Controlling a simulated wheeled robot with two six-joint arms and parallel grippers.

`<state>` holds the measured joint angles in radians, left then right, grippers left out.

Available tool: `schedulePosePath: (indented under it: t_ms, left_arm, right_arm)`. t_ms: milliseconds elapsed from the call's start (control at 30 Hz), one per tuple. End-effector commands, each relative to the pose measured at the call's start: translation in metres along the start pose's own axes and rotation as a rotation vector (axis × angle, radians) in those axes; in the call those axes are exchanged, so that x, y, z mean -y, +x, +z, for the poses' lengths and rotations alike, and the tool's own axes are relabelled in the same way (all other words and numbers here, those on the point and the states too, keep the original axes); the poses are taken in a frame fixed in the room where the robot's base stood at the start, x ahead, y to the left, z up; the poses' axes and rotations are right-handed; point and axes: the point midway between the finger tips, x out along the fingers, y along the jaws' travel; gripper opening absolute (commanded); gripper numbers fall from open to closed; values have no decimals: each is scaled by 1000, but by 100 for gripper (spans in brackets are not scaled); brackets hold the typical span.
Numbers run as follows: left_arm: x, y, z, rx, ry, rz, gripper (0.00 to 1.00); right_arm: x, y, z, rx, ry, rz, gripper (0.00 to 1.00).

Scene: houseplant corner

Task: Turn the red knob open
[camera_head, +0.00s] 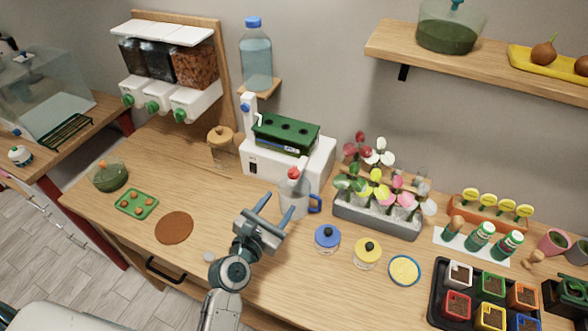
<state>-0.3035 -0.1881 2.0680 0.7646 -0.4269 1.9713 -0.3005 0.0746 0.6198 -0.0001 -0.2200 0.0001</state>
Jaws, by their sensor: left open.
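The red knob (293,173) shows small at the front of a white machine (262,164), just above a grey jug (297,190) with a blue handle. How far the knob is turned is too small to tell. My left gripper (279,203) is open, its two blue-grey fingers pointing up toward the jug and knob. It appears in front of and below the knob, with nothing seen between the fingers. My right gripper is not in view.
A green tray (285,132) sits on the machine. A planter of flowers (376,216) stands to the right. The wooden counter around the brown round mat (174,228) is mostly clear.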

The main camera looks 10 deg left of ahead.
Motion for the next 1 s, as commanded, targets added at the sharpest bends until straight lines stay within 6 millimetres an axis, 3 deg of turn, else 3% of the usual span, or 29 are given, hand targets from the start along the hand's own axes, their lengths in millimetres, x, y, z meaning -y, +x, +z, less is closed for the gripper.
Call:
schedulePosePath:
  t_ms: [100,200,367,800,1000]
  left_arm:
    - [-6,8,8,44,-175,50,49]
    - [-9,12,10,61,-238,67,49]
    - [-11,29,13,66,-250,70,49]
    - [-16,103,15,64,-245,69,49]
    - [-17,116,16,63,-246,69,49]
  right_arm:
    - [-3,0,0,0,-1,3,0]
    - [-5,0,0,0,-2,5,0]
    - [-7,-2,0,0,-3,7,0]
    - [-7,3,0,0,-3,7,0]
    - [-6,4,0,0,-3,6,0]
